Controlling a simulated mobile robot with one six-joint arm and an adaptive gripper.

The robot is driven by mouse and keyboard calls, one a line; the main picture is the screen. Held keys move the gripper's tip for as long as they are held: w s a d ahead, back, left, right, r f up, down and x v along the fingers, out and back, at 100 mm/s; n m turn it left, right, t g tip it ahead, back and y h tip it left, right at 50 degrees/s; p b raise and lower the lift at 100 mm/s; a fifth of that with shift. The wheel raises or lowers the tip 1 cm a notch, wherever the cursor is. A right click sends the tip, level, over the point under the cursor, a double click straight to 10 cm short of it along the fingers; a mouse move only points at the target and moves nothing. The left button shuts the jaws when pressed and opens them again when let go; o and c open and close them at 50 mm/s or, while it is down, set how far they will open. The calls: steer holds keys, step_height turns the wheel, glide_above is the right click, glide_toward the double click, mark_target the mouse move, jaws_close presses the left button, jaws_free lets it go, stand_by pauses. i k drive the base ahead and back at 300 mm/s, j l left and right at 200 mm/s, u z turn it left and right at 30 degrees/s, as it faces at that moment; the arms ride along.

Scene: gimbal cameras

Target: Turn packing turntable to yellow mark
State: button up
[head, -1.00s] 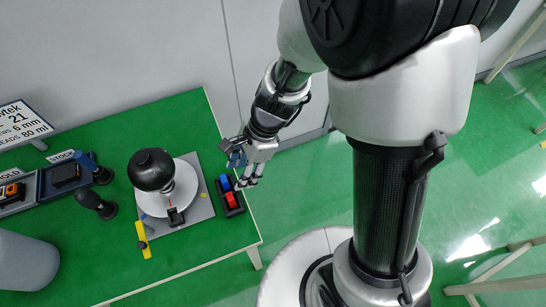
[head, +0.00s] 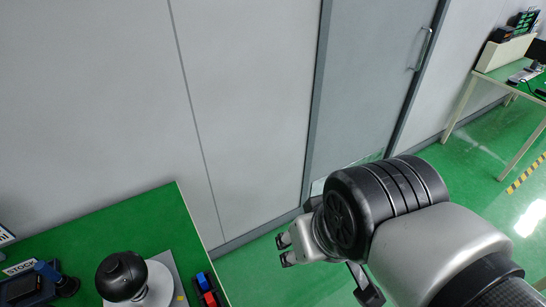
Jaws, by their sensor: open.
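The packing turntable (head: 158,283) is a white disc on a grey base plate at the bottom left of the head view. Only its far part shows; the picture's lower edge cuts it off. A black dome-shaped gimbal camera (head: 121,274) stands on it and covers much of the disc. My gripper (head: 283,251) is open, to the right of the table and well apart from the turntable. Its fingers point left and my arm hides part of it.
A small dark tray with blue and red blocks (head: 205,289) sits by the right edge of the green table (head: 140,215). A stock tray (head: 25,288) is at the far left. A wall and a grey door (head: 362,90) stand behind.

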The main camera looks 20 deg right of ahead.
mark_target(125, 279)
steer(key=k+l+u, duration=0.1)
steer(key=u, duration=1.35)
steer(key=i+j+z, duration=0.25)
steer(key=i+j, duration=0.15)
